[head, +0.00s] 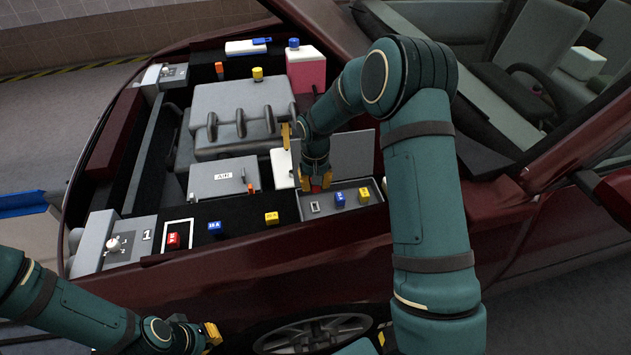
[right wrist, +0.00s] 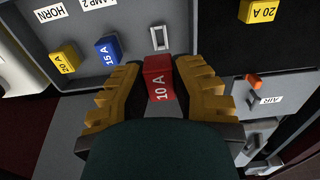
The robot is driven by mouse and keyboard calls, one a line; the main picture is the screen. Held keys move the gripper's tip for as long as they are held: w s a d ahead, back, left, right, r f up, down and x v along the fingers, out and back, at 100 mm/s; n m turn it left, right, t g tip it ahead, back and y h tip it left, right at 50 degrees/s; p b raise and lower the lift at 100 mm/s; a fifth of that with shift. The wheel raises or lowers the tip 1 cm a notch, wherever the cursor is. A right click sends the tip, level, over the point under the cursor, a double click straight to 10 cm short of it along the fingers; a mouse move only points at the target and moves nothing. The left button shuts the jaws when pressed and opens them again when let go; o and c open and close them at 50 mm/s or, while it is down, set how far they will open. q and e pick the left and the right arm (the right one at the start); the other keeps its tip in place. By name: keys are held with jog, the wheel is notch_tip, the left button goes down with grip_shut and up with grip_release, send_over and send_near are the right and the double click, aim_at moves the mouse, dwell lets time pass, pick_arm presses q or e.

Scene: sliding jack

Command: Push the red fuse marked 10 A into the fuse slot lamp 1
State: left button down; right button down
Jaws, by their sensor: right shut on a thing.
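The red fuse marked 10 A (right wrist: 160,80) is between the yellow fingers of my right gripper (right wrist: 160,95), which is shut on it. In the head view, the right gripper (head: 316,182) holds the red fuse over the fuse box (head: 350,207). An empty slot (right wrist: 160,37) with a pale rim lies just beyond the fuse in the right wrist view; it also shows in the head view (head: 315,207). The fuse is outside it. No lamp 1 label is readable. My left gripper (head: 211,335) is low at the front left, away from the box; its opening is unclear.
A blue 15 A fuse (right wrist: 108,50) and a yellow 20 A fuse (right wrist: 65,57) sit in the box beside the slot. Another red fuse (head: 173,240), a blue one (head: 215,228) and a yellow one (head: 272,218) stand along the front ledge. A raised grey lid (head: 345,155) is behind the box.

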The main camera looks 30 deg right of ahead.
jog(key=shift+f, duration=0.1)
jog(key=b, duration=0.4)
send_over(315, 210)
jog(key=shift+f, duration=2.85)
jog(key=shift+f+b, duration=0.7)
jog(key=shift+f, duration=0.5)
jog(key=c, duration=0.8)
grip_release()
notch_tip(315, 210, up, 12)
jog(key=shift+r, duration=0.1)
